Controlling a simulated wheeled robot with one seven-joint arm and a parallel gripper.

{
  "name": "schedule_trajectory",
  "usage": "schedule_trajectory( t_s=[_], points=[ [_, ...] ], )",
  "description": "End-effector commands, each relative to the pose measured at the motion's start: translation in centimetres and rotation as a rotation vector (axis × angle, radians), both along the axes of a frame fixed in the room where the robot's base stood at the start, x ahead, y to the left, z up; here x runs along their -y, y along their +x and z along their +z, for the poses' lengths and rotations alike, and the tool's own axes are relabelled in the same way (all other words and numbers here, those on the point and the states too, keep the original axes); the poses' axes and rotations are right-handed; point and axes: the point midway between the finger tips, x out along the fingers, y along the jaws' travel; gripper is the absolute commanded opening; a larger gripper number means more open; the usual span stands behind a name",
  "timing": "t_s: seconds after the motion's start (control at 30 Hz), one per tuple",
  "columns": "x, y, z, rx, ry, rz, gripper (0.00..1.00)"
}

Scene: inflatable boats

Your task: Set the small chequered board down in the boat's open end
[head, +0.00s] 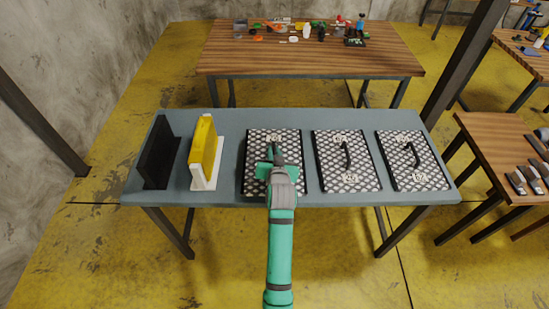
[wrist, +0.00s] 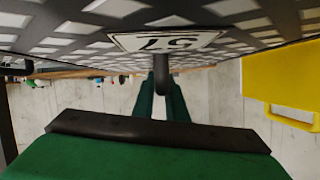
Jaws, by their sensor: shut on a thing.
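The chequered board (head: 256,150), grey and white diamonds with a dark rim, is the leftmost of three on the grey table in the head view. My gripper (head: 276,165) reaches over it from the front and partly hides its middle. In the wrist view, the board (wrist: 70,28) fills the top with an upside-down label. The green fingers (wrist: 161,100) are shut on its black handle (wrist: 161,78). I cannot tell whether the board is clear of the table. I cannot make out a boat or its open end.
On the grey table (head: 225,118), a black upright piece (head: 158,155) and a yellow panel (head: 203,146) in a white base stand left. Two more boards (head: 346,175) (head: 412,175) lie right. A wooden table (head: 310,65) with small items stands behind.

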Motion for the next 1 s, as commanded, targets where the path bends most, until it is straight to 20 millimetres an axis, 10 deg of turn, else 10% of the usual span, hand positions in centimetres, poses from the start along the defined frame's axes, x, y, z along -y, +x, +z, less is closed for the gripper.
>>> schedule_trajectory(
  t_s=[0.9, 1.0],
  points=[
    [0.0, 1.0, -4.3, 0.005, 0.000, -0.001, 0.00],
    [0.0, 0.9, -4.4, 0.001, 0.000, -0.001, 0.31]
  ],
)
